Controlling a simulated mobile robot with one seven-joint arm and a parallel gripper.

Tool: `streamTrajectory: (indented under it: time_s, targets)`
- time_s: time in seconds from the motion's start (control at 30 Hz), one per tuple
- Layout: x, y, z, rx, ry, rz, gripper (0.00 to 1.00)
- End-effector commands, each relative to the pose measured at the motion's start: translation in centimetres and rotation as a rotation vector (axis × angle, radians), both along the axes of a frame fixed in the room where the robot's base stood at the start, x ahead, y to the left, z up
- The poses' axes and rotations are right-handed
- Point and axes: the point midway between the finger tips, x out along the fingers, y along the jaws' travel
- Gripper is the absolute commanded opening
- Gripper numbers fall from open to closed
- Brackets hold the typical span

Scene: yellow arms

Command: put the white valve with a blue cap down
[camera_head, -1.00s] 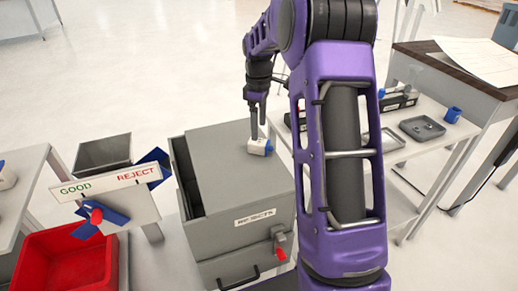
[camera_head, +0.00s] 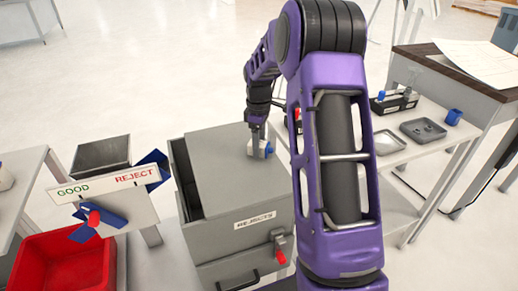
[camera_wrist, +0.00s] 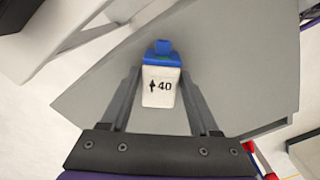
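The white valve with a blue cap (camera_wrist: 161,92) is between the fingers of my gripper (camera_wrist: 160,74) in the wrist view.
A GOOD/REJECT sign (camera_head: 105,187) and a red bin (camera_head: 65,272) are at left. The rejects box has an open gap along its left side and a red-handled part (camera_head: 280,247) in front. A side table with grey trays (camera_head: 423,130) is at right. The box top around the valve is clear.

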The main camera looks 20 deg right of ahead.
Motion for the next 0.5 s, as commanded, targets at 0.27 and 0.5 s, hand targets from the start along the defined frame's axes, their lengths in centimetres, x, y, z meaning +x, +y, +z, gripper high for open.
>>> streamTrajectory:
  time_s: [0.27, 0.5]
  targets:
    - [0.0, 0.0, 0.03, 0.0, 0.0, 0.0, 0.09]
    - [0.02, 0.0, 0.06, -0.001, -0.001, 0.0, 0.0]
